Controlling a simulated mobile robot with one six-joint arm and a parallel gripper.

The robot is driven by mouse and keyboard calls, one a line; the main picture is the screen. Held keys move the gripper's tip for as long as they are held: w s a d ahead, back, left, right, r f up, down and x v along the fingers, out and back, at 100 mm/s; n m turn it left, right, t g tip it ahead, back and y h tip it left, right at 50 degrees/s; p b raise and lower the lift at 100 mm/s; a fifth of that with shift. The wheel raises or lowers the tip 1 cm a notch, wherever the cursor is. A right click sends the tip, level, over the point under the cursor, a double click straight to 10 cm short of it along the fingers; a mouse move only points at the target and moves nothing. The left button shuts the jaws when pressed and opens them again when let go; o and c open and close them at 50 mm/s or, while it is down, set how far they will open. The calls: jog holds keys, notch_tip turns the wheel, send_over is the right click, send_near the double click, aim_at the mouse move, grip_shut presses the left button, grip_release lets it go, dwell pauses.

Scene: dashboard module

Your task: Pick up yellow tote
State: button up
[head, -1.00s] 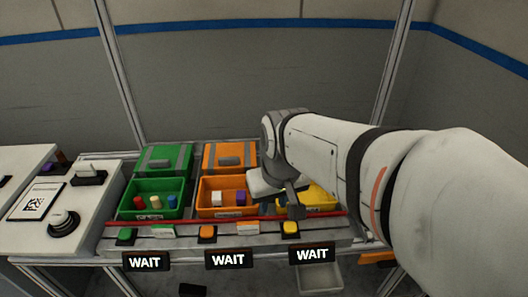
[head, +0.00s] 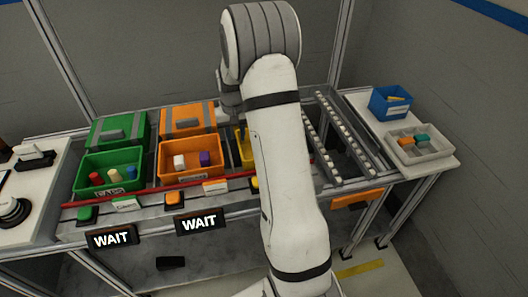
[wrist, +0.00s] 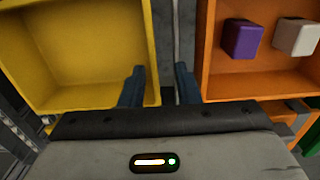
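The yellow tote (wrist: 75,50) fills the upper left of the wrist view, and its visible interior looks empty. In the head view only a sliver of the yellow tote (head: 246,152) shows, the rest hidden behind my arm. My gripper (wrist: 160,75) is open, with its two dark fingers apart. The left finger overlaps the tote's interior near its right wall, and the right finger is over the gap beside the orange tote. The wall appears between the fingers; I cannot tell whether they touch it. The head view hides my gripper.
The orange tote (head: 178,168) holds a white and a purple block, close to my right finger. The green tote (head: 92,181) holds several pieces. A red bar (head: 150,184) runs along the front. A roller track (head: 345,135), blue bin (head: 391,101) and grey tray (head: 420,155) are at right.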

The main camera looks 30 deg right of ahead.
jog(key=f, duration=0.4)
jog(key=s+f, duration=0.1)
jog(key=f, duration=0.1)
jog(key=shift+d+f+p, duration=0.25)
jog(key=shift+d+p, duration=0.05)
jog(key=shift+p, duration=0.05)
jog(key=shift+f, duration=0.5)
jog(key=shift+c, duration=0.6)
grip_shut()
